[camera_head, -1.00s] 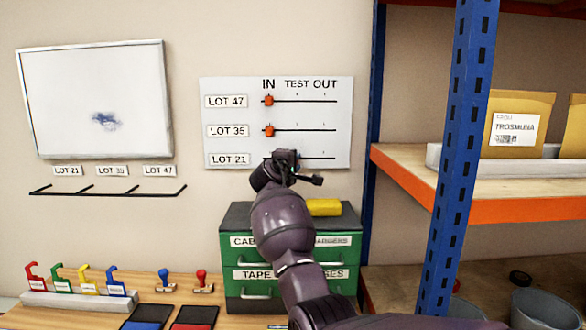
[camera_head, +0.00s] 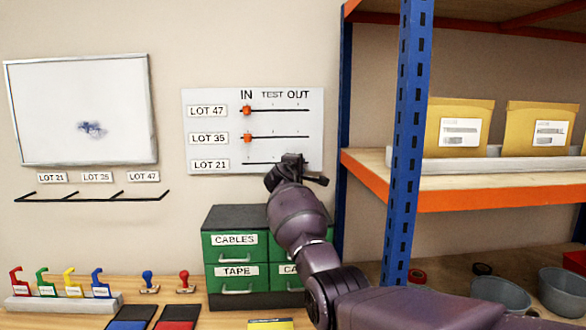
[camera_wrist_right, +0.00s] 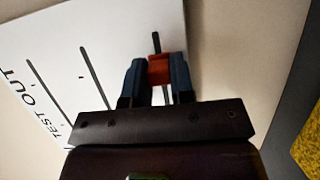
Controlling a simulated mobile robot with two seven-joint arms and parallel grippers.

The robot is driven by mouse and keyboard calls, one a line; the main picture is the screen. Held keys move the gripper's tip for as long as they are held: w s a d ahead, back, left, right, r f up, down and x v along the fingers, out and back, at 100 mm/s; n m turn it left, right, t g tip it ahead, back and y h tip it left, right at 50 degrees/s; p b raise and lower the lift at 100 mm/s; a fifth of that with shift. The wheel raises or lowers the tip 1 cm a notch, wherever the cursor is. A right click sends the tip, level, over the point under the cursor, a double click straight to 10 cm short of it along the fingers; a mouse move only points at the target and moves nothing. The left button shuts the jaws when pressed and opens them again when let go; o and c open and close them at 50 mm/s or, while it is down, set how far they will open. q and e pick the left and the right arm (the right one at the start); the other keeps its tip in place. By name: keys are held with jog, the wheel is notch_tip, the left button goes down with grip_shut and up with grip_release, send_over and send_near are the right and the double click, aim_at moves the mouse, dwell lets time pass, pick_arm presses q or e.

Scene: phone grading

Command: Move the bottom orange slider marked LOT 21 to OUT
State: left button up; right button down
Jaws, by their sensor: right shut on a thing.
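The white slider board (camera_head: 205,168) hangs on the wall with IN, TEST and OUT marked along its top. Its bottom track, beside the LOT 21 label (camera_head: 210,165), runs behind my right gripper (camera_head: 300,170). In the right wrist view my right gripper (camera_wrist_right: 157,75) is shut on the orange LOT 21 slider (camera_wrist_right: 158,68), one finger on each side. A short stretch of track shows beyond it toward the OUT end. In the head view the gripper hides this slider, close to below OUT. My left gripper is not in view.
The LOT 47 slider (camera_head: 247,110) and LOT 35 slider (camera_head: 247,138) sit at IN. A blue shelf post (camera_head: 408,140) stands right of the board. A green drawer cabinet (camera_head: 236,255) stands below, partly behind my arm. A yellow thing (camera_wrist_right: 310,145) shows in the right wrist view.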

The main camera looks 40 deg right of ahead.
jog(key=shift+d, duration=0.15)
jog(key=c, duration=1)
grip_release()
jog(key=shift+s+d, duration=0.15)
jog(key=shift+o, duration=0.2)
jog(key=shift+a, duration=0.2)
jog(key=v, duration=1)
jog(key=shift+s+a+b, duration=0.2)
jog(key=shift+b, duration=0.15)
